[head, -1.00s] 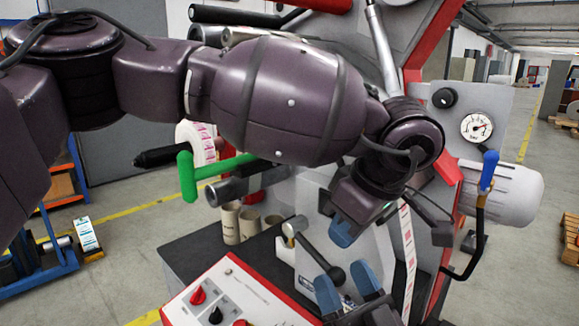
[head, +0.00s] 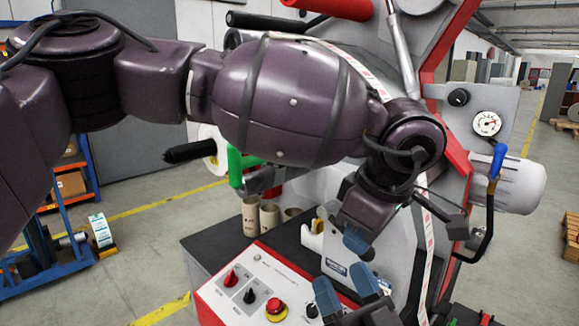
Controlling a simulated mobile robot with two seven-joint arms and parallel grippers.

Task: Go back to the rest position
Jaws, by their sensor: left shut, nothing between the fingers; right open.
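My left gripper (head: 357,243) hangs from its dark purple arm across the upper middle of the head view. Its blue fingertips are closed together with nothing between them, in front of the label rewinder's grey body (head: 395,250). My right gripper (head: 346,288) is lower, at the bottom edge, with two blue fingers spread apart and empty. It is beside the right end of the control panel (head: 225,290); the rest of that arm is mostly out of the frame. My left arm hides much of the machine's upper part.
A printed label strip (head: 427,250) runs down beside my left gripper. A green handle (head: 236,165) shows below my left arm. Several cardboard cores (head: 250,217) stand on the black tabletop. A blue-handled lever (head: 498,160) and a gauge (head: 487,123) are at right.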

